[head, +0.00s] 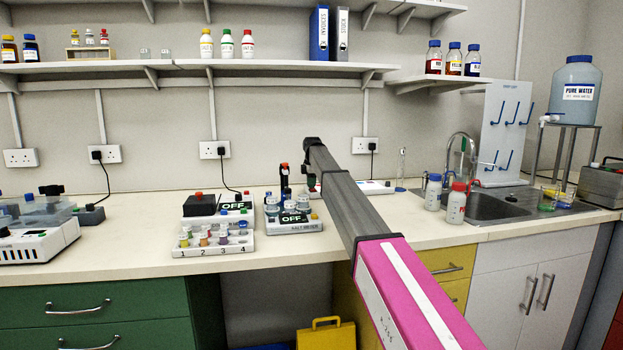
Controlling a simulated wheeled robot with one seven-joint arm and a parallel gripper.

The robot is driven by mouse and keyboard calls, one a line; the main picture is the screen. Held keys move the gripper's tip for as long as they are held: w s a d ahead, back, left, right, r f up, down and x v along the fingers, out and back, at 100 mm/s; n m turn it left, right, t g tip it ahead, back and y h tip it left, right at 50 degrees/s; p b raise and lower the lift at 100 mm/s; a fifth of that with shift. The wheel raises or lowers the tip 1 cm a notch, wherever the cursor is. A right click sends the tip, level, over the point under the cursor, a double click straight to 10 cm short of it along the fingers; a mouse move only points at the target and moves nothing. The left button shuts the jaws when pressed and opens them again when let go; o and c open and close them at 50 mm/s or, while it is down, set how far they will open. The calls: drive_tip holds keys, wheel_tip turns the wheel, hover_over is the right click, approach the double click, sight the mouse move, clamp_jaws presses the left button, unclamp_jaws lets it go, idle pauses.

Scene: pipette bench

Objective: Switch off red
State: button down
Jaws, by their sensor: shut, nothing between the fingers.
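My gripper (313,186) points down at the end of my arm, over the back of the bench, shut and empty. It is small and dark here, and I cannot tell whether it touches anything. A small red spot (388,183) shows on a white device (376,188) to the right of my gripper, partly hidden behind my arm. A black block with a red top piece (199,195) stands at the left beside a dark display reading OFF (235,206). A second OFF display (291,217) sits on a white meter (294,228). I cannot tell which red part is a switch.
A white numbered rack (213,251) with several coloured tubes stands at the bench front. Small bottles (272,207) crowd the meter, near a dark upright item with red (284,176). Two bottles (444,196) stand by the sink (480,207). Bare bench lies left of the rack.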

drive_tip(key=shift+f, duration=0.2)
drive_tip(key=shift+f, duration=0.2)
idle(0.3)
drive_tip(key=shift+s, duration=0.1)
drive_tip(key=shift+s+d, duration=0.2)
drive_tip(key=shift+s, duration=0.5)
drive_tip(key=shift+r, duration=0.6)
wheel_tip(320, 180, up, 13)
drive_tip(key=s, duration=0.1)
drive_tip(key=shift+s+d, duration=0.2)
